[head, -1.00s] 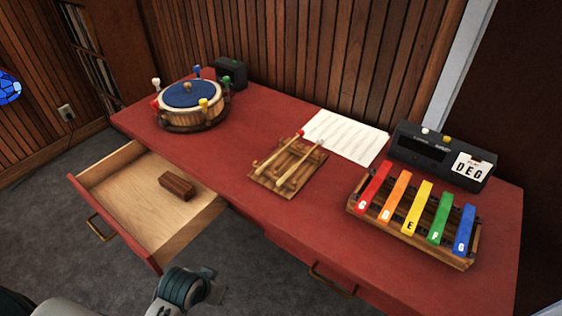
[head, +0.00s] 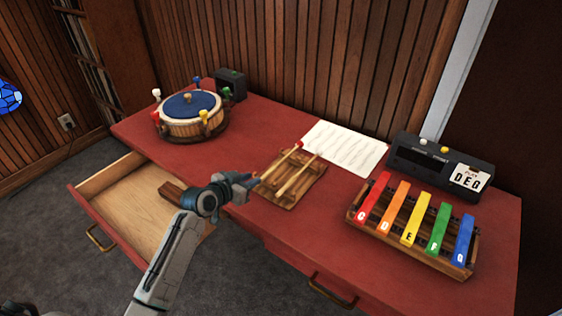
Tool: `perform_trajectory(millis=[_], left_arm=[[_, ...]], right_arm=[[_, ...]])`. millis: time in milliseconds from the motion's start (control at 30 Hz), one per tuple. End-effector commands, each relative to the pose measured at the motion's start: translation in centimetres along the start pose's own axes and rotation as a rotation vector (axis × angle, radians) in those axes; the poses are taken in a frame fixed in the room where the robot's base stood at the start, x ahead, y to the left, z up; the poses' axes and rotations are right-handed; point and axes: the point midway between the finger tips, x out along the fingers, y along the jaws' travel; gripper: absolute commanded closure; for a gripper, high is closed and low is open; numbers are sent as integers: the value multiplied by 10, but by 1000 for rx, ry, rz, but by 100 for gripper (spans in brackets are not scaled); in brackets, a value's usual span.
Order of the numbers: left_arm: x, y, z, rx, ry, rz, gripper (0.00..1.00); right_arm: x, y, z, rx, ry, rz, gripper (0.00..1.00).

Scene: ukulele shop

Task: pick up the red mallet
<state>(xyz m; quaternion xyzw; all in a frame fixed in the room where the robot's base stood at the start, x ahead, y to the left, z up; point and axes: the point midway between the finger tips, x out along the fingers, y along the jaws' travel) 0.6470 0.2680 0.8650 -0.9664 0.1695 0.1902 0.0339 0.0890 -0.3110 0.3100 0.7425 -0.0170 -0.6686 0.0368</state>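The red mallet (head: 283,161) lies on a wooden rack (head: 290,197) in the middle of the red desk. Its red head points to the back right and its pale stick runs toward the front left. A second mallet with a pale head (head: 298,175) lies beside it on the right. My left gripper (head: 250,188) is just left of the rack, near the stick ends, over the desk's front edge. Its fingers look apart, with nothing seen between them. Whether it touches the rack is unclear. My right gripper is out of view.
An open drawer (head: 140,206) with a brown block (head: 171,193) in it juts out below my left arm. A blue-topped drum (head: 190,117) stands at the back left. Sheet music (head: 345,148), a black display box (head: 440,163) and coloured chime bars (head: 413,227) lie to the right.

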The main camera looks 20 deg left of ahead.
Motion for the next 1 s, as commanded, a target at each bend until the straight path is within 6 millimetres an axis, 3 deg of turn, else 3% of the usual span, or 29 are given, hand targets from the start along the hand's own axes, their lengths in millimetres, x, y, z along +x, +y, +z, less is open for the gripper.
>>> perform_trajectory(millis=[133, 433, 700, 1000], left_arm=[[24, 1, -1, -5, -1, 1, 76], [48, 2, -2, -4, -1, 2, 76], [82, 2, -1, -3, -2, 1, 76], [91, 3, 2, -1, -3, 1, 76]], right_arm=[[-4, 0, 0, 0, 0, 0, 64], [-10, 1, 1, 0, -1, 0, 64], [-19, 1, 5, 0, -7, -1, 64], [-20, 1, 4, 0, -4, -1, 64]])
